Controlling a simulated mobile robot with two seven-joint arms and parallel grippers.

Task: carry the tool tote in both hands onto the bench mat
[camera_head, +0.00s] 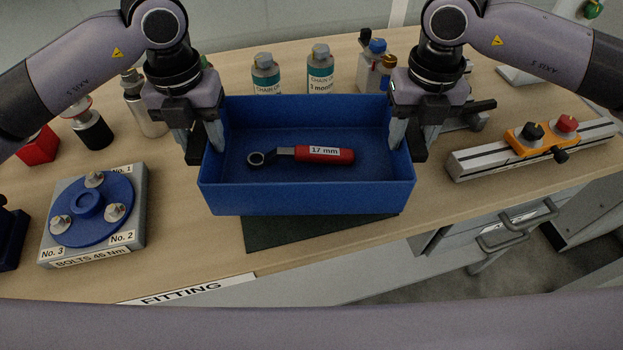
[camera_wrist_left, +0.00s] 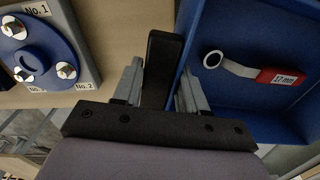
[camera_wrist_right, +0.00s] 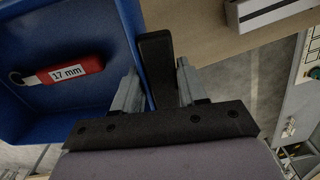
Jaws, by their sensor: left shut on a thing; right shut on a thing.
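The blue tool tote (camera_head: 310,200) is in the middle of the head view, with a red-handled 17 mm wrench (camera_head: 322,154) lying in it. My left gripper (camera_head: 204,150) is shut on the tote's left side, on a black handle (camera_wrist_left: 161,62). My right gripper (camera_head: 408,148) is shut on the right side, on another black handle (camera_wrist_right: 155,62). The tote looks about level. The dark bench mat (camera_head: 300,232) shows below the tote's front edge; the rest of it is hidden. I cannot tell whether the tote touches the mat.
A bolt plate (camera_head: 140,215) with a blue disc sits at the left. Two chain oil bottles (camera_head: 320,68) stand behind the tote. A rail with an orange carriage (camera_head: 540,135) lies at the right.

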